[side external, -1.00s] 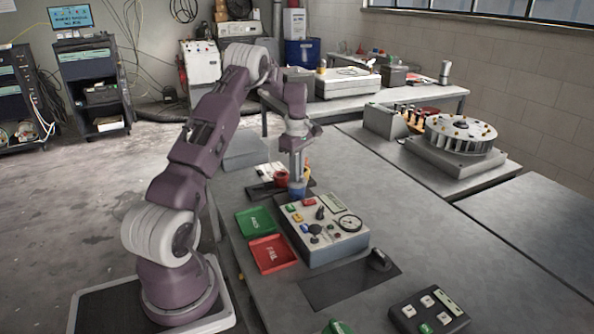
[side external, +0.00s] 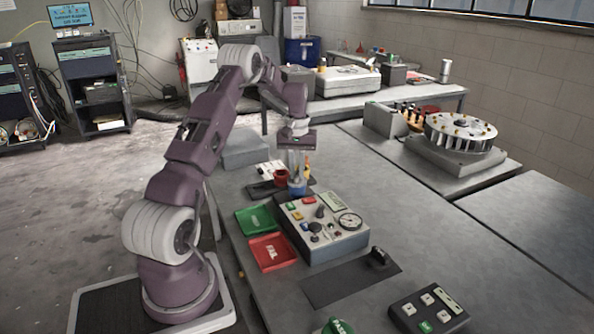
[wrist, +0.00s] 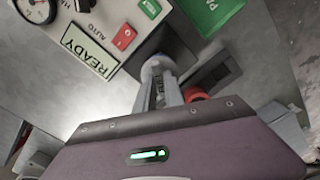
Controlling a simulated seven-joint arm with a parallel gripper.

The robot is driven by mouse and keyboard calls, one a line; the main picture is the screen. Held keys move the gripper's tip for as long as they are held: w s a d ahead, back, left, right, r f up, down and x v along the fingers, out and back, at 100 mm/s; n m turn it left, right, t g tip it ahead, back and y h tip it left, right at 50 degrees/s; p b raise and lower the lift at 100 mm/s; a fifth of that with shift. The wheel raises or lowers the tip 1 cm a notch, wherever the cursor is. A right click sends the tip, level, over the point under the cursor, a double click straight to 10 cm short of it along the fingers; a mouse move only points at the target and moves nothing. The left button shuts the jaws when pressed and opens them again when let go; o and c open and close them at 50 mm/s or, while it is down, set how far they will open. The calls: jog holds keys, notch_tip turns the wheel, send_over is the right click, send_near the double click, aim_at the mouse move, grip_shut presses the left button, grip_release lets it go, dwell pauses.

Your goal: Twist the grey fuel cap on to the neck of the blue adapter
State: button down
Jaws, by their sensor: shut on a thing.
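The blue adapter (side external: 297,187) stands upright on the bench behind the grey control box. In the wrist view, a pale blue-grey round part (wrist: 157,63) shows at my fingertips. My gripper (side external: 296,172) points straight down over the adapter, its fingertips at the adapter's top. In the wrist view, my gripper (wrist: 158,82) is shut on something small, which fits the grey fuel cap. The cap itself is mostly hidden by the fingers, and I cannot tell how it sits on the neck.
A red cup (side external: 281,177) stands close left of the adapter, and an orange upright item (side external: 307,167) close right. The control box (side external: 322,228) is in front. Green (side external: 255,221) and red (side external: 271,252) trays lie to its left.

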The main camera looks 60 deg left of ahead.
jog(key=c, duration=1.4)
grip_release()
jog(key=shift+f, duration=0.15)
jog(key=shift+o, duration=0.2)
